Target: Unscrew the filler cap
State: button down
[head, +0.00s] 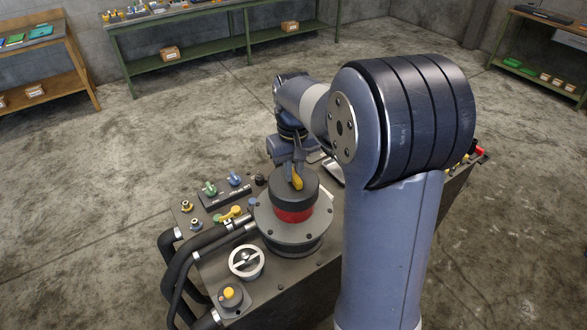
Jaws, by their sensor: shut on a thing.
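The filler cap (293,189) looks like a dark round cap with a yellow grip piece (297,182) on top. It sits upright above a red band (293,214) on a round bolted flange (294,243) of the grey machine. My gripper (294,172) points down over the cap's top and is shut on the yellow grip piece. The fingertips are small here and partly overlap the grip, so their exact contact is hard to make out. My arm hides the machine's right side.
Left of the flange are black hoses (180,262), a yellow-handled valve (231,214), and green (209,188) and blue (234,179) levers. Benches stand along the walls; the floor between is clear.

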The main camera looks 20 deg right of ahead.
aim_at(294, 173)
jog(key=shift+r, duration=0.4)
jog(key=shift+r+p, duration=0.45)
jog(key=shift+p, duration=0.25)
jog(key=shift+r, duration=0.15)
jog(key=shift+r+p, duration=0.7)
jog(key=shift+r, duration=0.05)
jog(key=shift+r, duration=0.15)
notch_tip(294, 173, up, 6)
dwell(0.8)
